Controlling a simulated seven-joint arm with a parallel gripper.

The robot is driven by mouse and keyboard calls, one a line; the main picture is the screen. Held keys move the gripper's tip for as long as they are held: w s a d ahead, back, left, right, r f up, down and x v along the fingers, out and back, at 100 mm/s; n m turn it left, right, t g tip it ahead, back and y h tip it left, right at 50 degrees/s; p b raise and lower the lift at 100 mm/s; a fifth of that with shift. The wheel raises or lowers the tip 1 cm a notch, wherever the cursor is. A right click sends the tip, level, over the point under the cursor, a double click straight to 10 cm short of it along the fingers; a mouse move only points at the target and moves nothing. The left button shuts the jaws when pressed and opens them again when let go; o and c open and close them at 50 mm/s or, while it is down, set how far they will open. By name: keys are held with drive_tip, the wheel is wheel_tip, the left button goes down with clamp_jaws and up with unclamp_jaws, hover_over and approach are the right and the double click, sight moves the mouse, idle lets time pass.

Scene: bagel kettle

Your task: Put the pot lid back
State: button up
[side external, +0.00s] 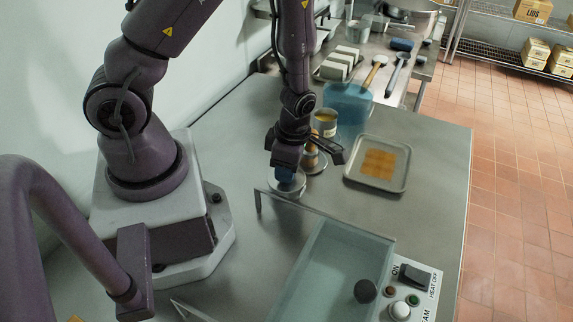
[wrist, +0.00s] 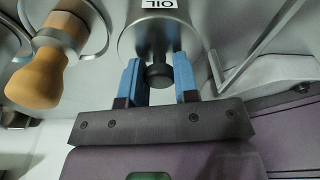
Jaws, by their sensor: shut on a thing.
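My gripper (wrist: 158,78) is shut on a black knob (wrist: 158,76), with a blue finger on either side. The knob belongs to a round silver metal piece marked OIL (wrist: 150,28), which looks like a lidded pot; the wrist view does not clearly separate lid from body. In the side external view my gripper (side external: 287,176) points down over the round pale metal piece (side external: 291,187) on the steel counter. The gripper hides most of it, so I cannot tell whether it is lifted. An open can with yellow contents (side external: 325,123) stands behind.
A wooden-handled tool (wrist: 48,72) stands in a round dish close by. A tray with orange-brown squares (side external: 353,176) lies to the right. A rectangular kettle (side external: 325,265) with a dark round ball (side external: 365,291) and a control panel (side external: 418,284) is in front.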

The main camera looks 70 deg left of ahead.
drive_tip(key=shift+f, duration=0.2)
drive_tip(key=o, duration=0.9)
drive_tip(key=shift+r, duration=0.1)
wheel_tip(320, 180, up, 12)
drive_tip(key=w+r, duration=0.1)
wheel_tip(320, 180, up, 9)
drive_tip(key=m+t+h, duration=0.2)
drive_tip(key=m+t, duration=0.1)
drive_tip(key=m, duration=1)
hover_over(292, 188)
drive_tip(key=shift+s+d+r+m+t+y, duration=0.2)
drive_tip(key=shift+s+r+m+t, duration=0.6)
drive_tip(key=shift+r+m, duration=1.35)
drive_tip(key=shift+s+d+r+m+t+y, duration=0.2)
drive_tip(key=shift+s+r+m+t, duration=0.5)
drive_tip(key=shift+m, duration=2.6)
drive_tip(key=shift+s+d+r+m+t+y, duration=0.15)
drive_tip(key=shift+s+r+m+t, duration=0.25)
drive_tip(key=shift+s+r+m, duration=1.7)
drive_tip(key=shift+w+f+m, duration=0.25)
drive_tip(key=shift+w+m, duration=0.1)
drive_tip(key=shift+w, duration=0.15)
drive_tip(key=shift+w+f+m, duration=0.25)
drive_tip(key=shift+w+m, duration=0.05)
drive_tip(key=shift+w, duration=0.15)
